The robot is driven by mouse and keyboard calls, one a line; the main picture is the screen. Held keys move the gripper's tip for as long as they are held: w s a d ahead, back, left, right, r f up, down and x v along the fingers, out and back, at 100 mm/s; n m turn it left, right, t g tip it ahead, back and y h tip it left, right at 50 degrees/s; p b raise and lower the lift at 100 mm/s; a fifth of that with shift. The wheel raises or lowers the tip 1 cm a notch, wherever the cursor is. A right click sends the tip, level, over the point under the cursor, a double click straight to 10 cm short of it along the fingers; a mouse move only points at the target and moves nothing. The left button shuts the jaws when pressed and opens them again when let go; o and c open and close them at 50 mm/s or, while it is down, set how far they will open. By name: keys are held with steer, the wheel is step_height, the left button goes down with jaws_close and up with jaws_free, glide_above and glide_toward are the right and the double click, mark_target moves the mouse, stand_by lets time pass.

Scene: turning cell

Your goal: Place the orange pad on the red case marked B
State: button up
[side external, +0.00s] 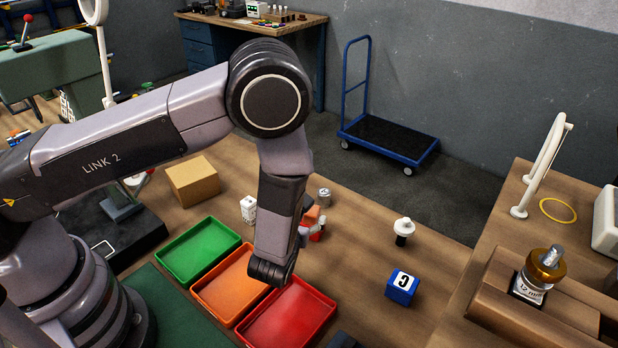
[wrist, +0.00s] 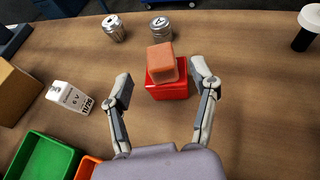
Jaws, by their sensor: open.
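The orange pad (wrist: 162,61) is a small block on top of the red case (wrist: 168,89) in the wrist view. It sits turned a little from the case's edges and looks slightly tilted. No letter shows on the case. My gripper (wrist: 161,72) is open, one finger on each side of the pad and case, with gaps showing. In the side view the pad (side external: 312,214) and the red case (side external: 317,233) are partly hidden behind my wrist and fingers.
Two metal cans (wrist: 114,29) stand behind the case. A white battery-like box (wrist: 68,97) is to the left. Green (side external: 198,250), orange (side external: 232,285) and red (side external: 288,318) trays lie in front. A blue case marked C (side external: 402,288) and a white-topped part (side external: 403,230) stand to the right.

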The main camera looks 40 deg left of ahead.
steer(key=v, duration=0.7)
steer(key=s+a+r+n+g+y, duration=0.2)
steer(key=a+r+n+g+y, duration=0.15)
steer(key=a+r+n, duration=0.55)
steer(key=s+a+r+n+g+y, duration=0.2)
steer(key=a+r+n+g, duration=0.4)
steer(key=r, duration=0.5)
steer(key=s+a+r+n+t+h, duration=0.1)
steer(key=s+r+n+h, duration=0.4)
steer(key=s+n, duration=0.3)
steer(key=s+r+n+t+h, duration=0.1)
steer(key=s+r+n+h, duration=0.4)
steer(key=s+n, duration=0.3)
steer(key=shift+s+a+r+n+t, duration=0.25)
steer(key=shift+a+r+n+t, duration=0.1)
steer(key=shift+r, duration=0.4)
